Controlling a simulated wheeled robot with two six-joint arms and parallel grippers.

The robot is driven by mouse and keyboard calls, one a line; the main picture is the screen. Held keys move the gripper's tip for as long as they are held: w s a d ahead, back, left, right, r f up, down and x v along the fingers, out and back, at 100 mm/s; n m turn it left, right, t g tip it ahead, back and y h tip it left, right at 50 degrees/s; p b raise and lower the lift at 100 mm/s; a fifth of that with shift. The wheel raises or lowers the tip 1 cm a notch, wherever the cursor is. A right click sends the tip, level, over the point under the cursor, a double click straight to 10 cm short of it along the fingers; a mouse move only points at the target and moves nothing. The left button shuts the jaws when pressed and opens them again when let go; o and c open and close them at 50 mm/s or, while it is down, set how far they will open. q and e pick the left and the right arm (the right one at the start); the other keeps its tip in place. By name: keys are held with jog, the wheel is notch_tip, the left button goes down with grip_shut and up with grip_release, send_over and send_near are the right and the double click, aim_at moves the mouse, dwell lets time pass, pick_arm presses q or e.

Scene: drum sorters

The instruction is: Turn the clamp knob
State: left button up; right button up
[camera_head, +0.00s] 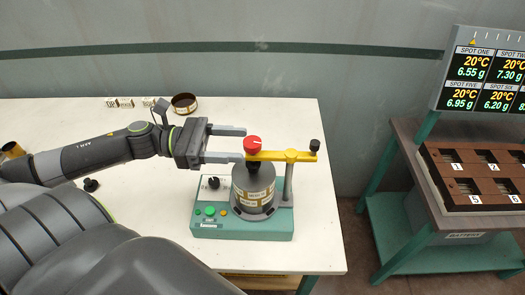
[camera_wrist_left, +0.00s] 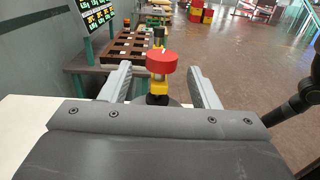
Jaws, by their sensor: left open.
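The red clamp knob (camera_head: 253,145) sits on top of a yellow clamp arm (camera_head: 275,155), above a grey drum (camera_head: 254,190) with labels. The drum stands on a teal machine base (camera_head: 243,226). My left gripper (camera_head: 244,144) is open at the knob's left, its two fingers level with the knob and pointing at it. In the left wrist view the red knob (camera_wrist_left: 162,63) shows between and just beyond the fingertips of my left gripper (camera_wrist_left: 161,75). No contact is visible. My right gripper is not in view.
A post (camera_head: 288,178) holds the yellow arm, with a black knob (camera_head: 315,146) at its right end. The base carries a black dial and a green button. A brown ring (camera_head: 184,103) lies behind my wrist on the white table (camera_head: 150,215). A numbered brown rack (camera_head: 478,178) stands right.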

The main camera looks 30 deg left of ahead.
aim_at(262, 154)
pick_arm(q)
jog(key=shift+w+d, duration=0.25)
jog(key=shift+d, duration=0.3)
jog(key=shift+w+d+b, duration=0.15)
jog(key=shift+d+b, duration=0.2)
jog(key=shift+b+x, duration=0.45)
jog(key=shift+x, duration=0.35)
jog(key=shift+w+d+r, duration=0.1)
jog(key=shift+w+d, duration=0.25)
jog(key=shift+d, duration=0.15)
jog(key=shift+w+d, duration=0.15)
jog(key=shift+d, duration=0.25)
jog(key=shift+w+d, duration=0.25)
jog(key=shift+d, duration=0.05)
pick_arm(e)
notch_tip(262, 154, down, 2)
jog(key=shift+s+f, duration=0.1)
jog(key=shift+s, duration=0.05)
